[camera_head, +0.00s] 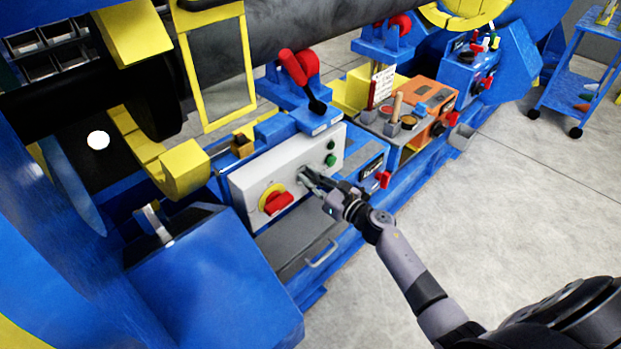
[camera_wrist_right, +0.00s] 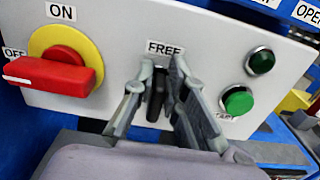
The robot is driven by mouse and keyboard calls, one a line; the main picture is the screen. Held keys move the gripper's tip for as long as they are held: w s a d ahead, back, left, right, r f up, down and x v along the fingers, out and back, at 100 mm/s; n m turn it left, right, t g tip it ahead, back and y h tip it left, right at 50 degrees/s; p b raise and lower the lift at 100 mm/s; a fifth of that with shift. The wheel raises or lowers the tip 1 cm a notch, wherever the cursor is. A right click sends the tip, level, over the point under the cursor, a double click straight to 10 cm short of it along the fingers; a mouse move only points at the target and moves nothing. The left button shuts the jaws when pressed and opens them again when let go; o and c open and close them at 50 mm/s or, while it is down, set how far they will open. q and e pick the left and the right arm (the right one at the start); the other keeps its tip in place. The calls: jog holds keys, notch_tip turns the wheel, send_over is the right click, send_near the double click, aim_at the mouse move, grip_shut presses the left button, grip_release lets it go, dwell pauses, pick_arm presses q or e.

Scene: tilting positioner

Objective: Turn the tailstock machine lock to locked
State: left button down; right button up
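The lock is a small black knob (camera_wrist_right: 156,96) on the light grey control panel (camera_head: 246,186), under a label reading FREE (camera_wrist_right: 164,48). The knob stands about upright in the right wrist view. My right gripper (camera_wrist_right: 163,72) is at the panel with one finger on each side of the knob. The fingers are parted, with a narrow gap showing at the right of the knob; firm contact cannot be made out. In the head view my right gripper (camera_head: 309,178) hides most of the knob. My left gripper is not in view.
A red rotary switch (camera_wrist_right: 55,75) on a yellow disc, labelled ON and OFF, sits left of the knob. Two green buttons (camera_wrist_right: 239,101) sit at the right. A red lever (camera_head: 292,66) rises above the panel. Open floor (camera_head: 500,200) lies at the right.

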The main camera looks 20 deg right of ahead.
grip_shut()
jog(key=shift+m, duration=0.3)
jog(key=m, duration=0.4)
jog(key=shift+w+d+f+m+b, duration=0.15)
jog(key=shift+d+m+b, duration=0.15)
jog(key=shift+d, duration=0.1)
jog(key=shift+w+d+f+m, duration=0.15)
jog(key=shift+f+m, duration=0.15)
jog(key=shift+m, duration=1.8)
jog(key=shift+d+f+m, duration=0.2)
jog(key=shift+f+m, duration=0.05)
jog(key=shift+m, duration=1.85)
jog(key=shift+w+d+f+m, duration=0.15)
jog(key=shift+f+m, duration=0.15)
jog(key=shift+m, duration=1.8)
jog(key=shift+s, duration=0.1)
